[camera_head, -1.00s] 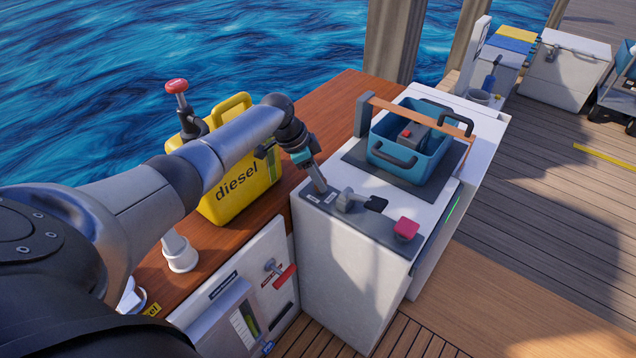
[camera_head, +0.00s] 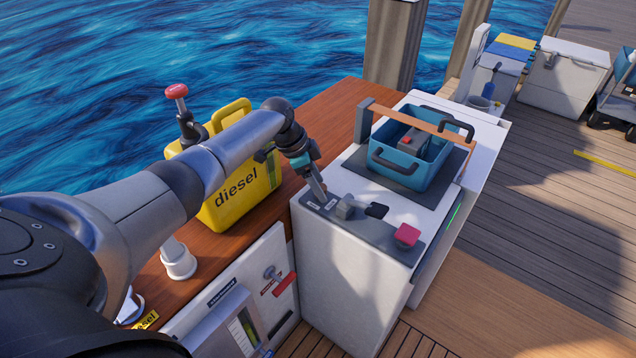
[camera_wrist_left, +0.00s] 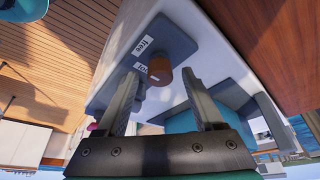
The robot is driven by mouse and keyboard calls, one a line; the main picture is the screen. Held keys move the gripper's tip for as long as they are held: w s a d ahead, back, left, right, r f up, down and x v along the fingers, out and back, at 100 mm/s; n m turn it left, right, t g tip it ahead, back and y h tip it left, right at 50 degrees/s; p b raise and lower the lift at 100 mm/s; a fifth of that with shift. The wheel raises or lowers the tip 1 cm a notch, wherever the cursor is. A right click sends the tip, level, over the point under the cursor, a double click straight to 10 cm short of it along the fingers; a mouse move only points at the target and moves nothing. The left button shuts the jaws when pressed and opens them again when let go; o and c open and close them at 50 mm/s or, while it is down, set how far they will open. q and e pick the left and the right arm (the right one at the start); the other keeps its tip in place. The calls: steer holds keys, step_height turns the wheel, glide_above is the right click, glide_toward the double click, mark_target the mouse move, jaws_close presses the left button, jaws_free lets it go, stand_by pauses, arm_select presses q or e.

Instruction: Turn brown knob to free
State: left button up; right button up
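The brown knob (camera_wrist_left: 159,71) is a small round knob on the grey panel (camera_wrist_left: 176,37) in the left wrist view. White labels sit beside it, one reading "free" (camera_wrist_left: 142,47); the other is too blurred to read surely. My left gripper (camera_wrist_left: 165,84) is open, with one finger on each side of the knob; I cannot tell whether either touches it. In the head view my left gripper (camera_head: 322,196) points down at the left end of the panel (camera_head: 382,228) and hides the knob. My right gripper is not in view.
On the panel to the right are a lever with a black grip (camera_head: 376,210) and a red button (camera_head: 407,235). A blue basket (camera_head: 402,178) stands behind them. A yellow diesel can (camera_head: 245,195) stands on the wooden top left of my gripper, beneath my arm.

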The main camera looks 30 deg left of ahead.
arm_select(q)
steer(key=shift+a+r, duration=0.2)
steer(key=shift+r, duration=0.3)
steer(key=p+v, duration=0.3)
steer(key=v, duration=1.1)
steer(key=shift+s, duration=0.25)
